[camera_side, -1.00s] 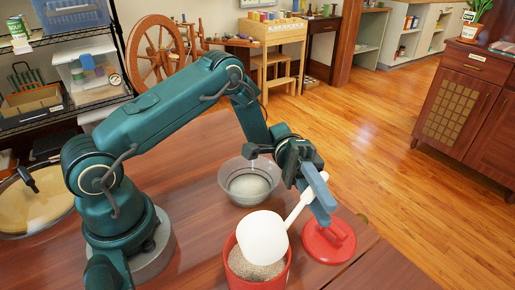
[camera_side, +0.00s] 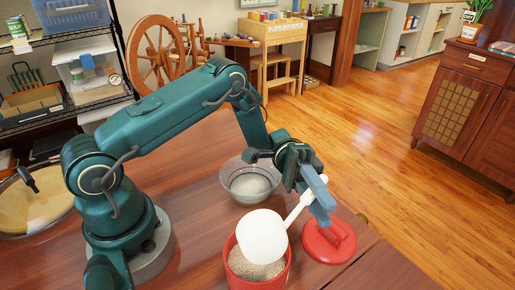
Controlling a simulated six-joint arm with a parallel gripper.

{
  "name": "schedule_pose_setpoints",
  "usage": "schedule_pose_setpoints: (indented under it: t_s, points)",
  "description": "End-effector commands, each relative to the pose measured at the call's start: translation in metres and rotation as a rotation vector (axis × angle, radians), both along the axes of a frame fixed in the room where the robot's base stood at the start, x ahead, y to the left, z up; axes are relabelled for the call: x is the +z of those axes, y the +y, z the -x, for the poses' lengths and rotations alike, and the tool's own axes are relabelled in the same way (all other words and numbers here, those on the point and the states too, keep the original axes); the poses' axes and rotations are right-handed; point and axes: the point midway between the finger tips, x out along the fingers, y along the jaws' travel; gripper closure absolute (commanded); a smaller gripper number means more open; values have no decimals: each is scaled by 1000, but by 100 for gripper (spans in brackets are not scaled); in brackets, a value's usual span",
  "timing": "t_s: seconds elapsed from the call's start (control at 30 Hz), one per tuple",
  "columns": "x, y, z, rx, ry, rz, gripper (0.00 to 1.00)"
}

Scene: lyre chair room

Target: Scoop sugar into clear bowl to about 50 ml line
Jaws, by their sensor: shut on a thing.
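A white scoop (camera_side: 263,237) hangs tilted over the red canister (camera_side: 284,277), its handle rising to the right. My gripper (camera_side: 312,199) is shut on the scoop's handle. The canister holds pale granular sugar (camera_side: 246,267); the scoop hides part of it. The scoop's back faces the camera, so I cannot tell what is in it. The clear bowl (camera_side: 227,177) stands behind the canister, left of my gripper, with whitish contents (camera_side: 250,185) inside. I cannot read its level lines.
A red lid (camera_side: 330,243) lies on the table right of the canister, close under my gripper. A large bowl with tan contents (camera_side: 35,205) stands at the far left. Table (camera_side: 195,235) is clear between my arm's base and the canister.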

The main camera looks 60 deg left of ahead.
Motion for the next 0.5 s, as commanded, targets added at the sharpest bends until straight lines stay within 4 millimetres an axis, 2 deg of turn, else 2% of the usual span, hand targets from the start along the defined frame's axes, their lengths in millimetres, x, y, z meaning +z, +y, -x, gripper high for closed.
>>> schedule_pose_setpoints:
  t_s: [0.2, 0.5]
  points:
    - [6, -1, 0, 2, -43, -105, 100]
    - [6, -1, 0, 0, -48, -119, 100]
